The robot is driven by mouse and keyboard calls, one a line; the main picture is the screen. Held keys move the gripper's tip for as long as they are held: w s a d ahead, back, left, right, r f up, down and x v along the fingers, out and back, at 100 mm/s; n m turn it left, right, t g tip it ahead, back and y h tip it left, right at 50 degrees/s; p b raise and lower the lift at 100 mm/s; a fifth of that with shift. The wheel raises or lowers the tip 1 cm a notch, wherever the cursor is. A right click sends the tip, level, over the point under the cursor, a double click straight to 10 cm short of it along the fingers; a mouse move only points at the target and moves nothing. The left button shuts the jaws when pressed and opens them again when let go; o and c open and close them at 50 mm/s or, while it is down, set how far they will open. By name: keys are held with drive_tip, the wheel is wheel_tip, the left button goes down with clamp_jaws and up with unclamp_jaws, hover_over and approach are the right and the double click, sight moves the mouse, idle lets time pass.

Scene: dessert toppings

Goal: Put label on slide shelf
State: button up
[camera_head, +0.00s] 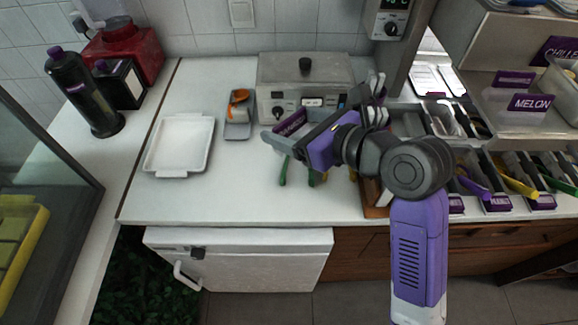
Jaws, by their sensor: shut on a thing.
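My gripper (282,135) reaches left over the white counter, in front of the steel appliance. It is shut on a dark purple label (291,122) with a pale edge; any writing on it is too small to read. The steel slide shelf (468,62) stands at the upper right, well to the right of my gripper. A purple MELON label (531,103) and another purple label (515,79) are on its front. My arm hides part of the counter and of the area left of the shelf.
A white tray (150,160) and a small grey tray (238,131) with an orange-and-white item lie on the left counter. The steel appliance (270,72) stands at the back. Utensil bins with purple labels line the right counter. The front left counter is clear.

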sight(283, 175)
wheel_tip(283, 175, down, 18)
drive_tip(key=shift+f+b, duration=0.2)
drive_tip(key=shift+b, duration=0.75)
drive_tip(key=o, duration=1.4)
drive_tip(key=shift+f, duration=0.15)
drive_tip(key=shift+d+r, duration=0.1)
drive_tip(key=shift+r, duration=0.1)
drive_tip(key=v, duration=1.2)
drive_tip(key=shift+f, duration=0.1)
